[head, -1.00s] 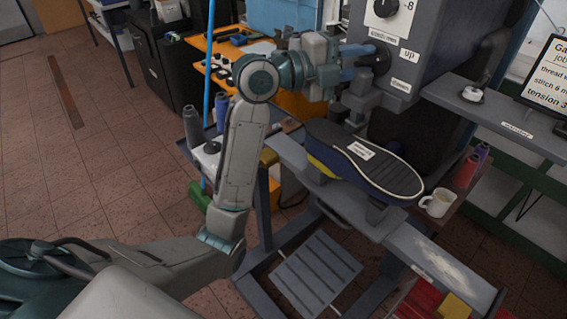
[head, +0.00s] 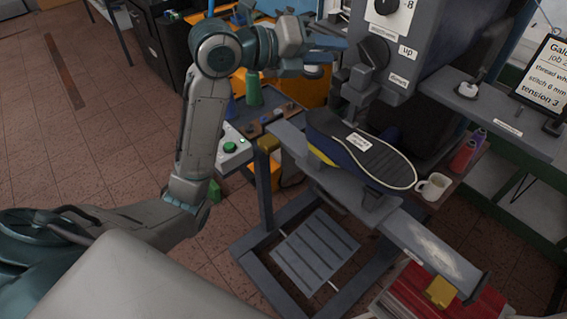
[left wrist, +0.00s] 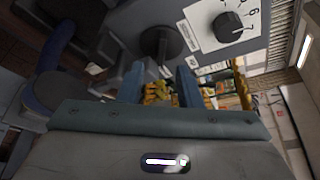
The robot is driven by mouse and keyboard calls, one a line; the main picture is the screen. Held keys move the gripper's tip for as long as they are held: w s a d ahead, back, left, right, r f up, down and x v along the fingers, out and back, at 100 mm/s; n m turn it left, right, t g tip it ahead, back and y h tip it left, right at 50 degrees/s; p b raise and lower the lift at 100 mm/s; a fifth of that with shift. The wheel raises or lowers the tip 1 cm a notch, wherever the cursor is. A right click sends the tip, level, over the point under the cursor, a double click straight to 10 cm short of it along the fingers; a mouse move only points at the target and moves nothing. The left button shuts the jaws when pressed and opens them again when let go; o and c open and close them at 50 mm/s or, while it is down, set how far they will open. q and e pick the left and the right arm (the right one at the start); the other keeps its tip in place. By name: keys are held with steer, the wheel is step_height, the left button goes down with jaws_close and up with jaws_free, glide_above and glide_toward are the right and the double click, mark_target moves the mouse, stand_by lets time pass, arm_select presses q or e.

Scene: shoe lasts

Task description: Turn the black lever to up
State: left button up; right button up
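The black lever (head: 376,52) is on the side of the grey machine, left of the "up" label (head: 407,51); a second label (head: 398,80) sits lower. Its exact angle is hard to tell in the head view. In the left wrist view a dark round part with a short stem (left wrist: 163,42), apparently the lever, lies ahead of the fingers. My left gripper (head: 328,56) is open, left of the lever and apart from it, with nothing visible between its blue fingers (left wrist: 160,84). My right gripper is not in view.
A shoe sole on a last (head: 375,155) sits below the lever. A numbered dial (head: 386,6) is above it. A white mug (head: 433,187) and spools (head: 463,157) stand at right. A shelf with a sign (head: 545,75) juts out at right. Open floor lies left.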

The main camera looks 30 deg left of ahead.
arm_select(q)
steer(key=s+a+f+n+g+y+b, duration=0.1)
steer(key=a+f+n+y, duration=0.2)
steer(key=f+n, duration=0.6)
steer(key=s+a+f+n+g+y+b, duration=0.1)
steer(key=a+f+n+y, duration=0.2)
steer(key=f+n, duration=0.5)
step_height(320, 180, down, 13)
steer(key=shift+s+a+f+n, duration=0.1)
steer(key=shift+s+a+n, duration=0.15)
steer(key=shift+a+n, duration=0.15)
